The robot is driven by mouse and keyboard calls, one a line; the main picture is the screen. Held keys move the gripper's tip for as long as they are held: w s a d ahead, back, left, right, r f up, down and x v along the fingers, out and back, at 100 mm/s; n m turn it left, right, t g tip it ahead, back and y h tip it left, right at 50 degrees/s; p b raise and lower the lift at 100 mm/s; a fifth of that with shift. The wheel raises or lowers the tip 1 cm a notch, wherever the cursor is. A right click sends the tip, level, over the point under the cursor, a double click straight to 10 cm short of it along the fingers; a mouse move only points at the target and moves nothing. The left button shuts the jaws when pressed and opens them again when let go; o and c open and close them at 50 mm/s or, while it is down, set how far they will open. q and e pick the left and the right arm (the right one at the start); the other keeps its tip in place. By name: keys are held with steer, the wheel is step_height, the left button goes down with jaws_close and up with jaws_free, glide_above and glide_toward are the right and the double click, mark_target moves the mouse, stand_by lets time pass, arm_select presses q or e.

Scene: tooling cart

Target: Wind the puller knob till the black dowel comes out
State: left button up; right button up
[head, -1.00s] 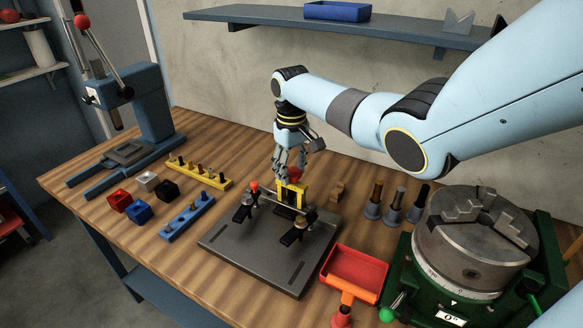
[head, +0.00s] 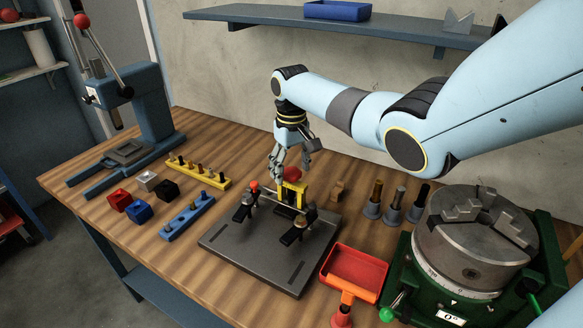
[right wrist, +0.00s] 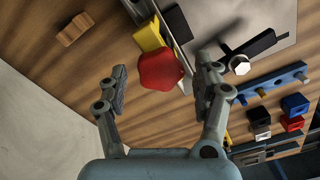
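The puller is a yellow frame (head: 291,194) with a red knob (head: 292,173) on top, standing at the dark fixture plate (head: 250,262). My right gripper (head: 288,172) points down over the knob with its fingers spread. In the right wrist view the faceted red knob (right wrist: 161,71) lies between the two open fingers, with visible gaps on both sides. Part of the yellow frame (right wrist: 149,35) shows behind it. I cannot make out the black dowel under the puller. My left gripper is not in view.
Black clamps (head: 295,235) stand on the plate beside the puller. A red tray (head: 355,272) and a green-based rotary chuck (head: 475,245) are to the right. Dark posts (head: 395,205), a yellow rack (head: 198,172), a blue rack (head: 187,217) and coloured blocks (head: 138,211) stand around.

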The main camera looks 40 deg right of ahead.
mark_target(291, 171)
step_height(291, 171, up, 12)
stand_by(0.6)
stand_by(0.5)
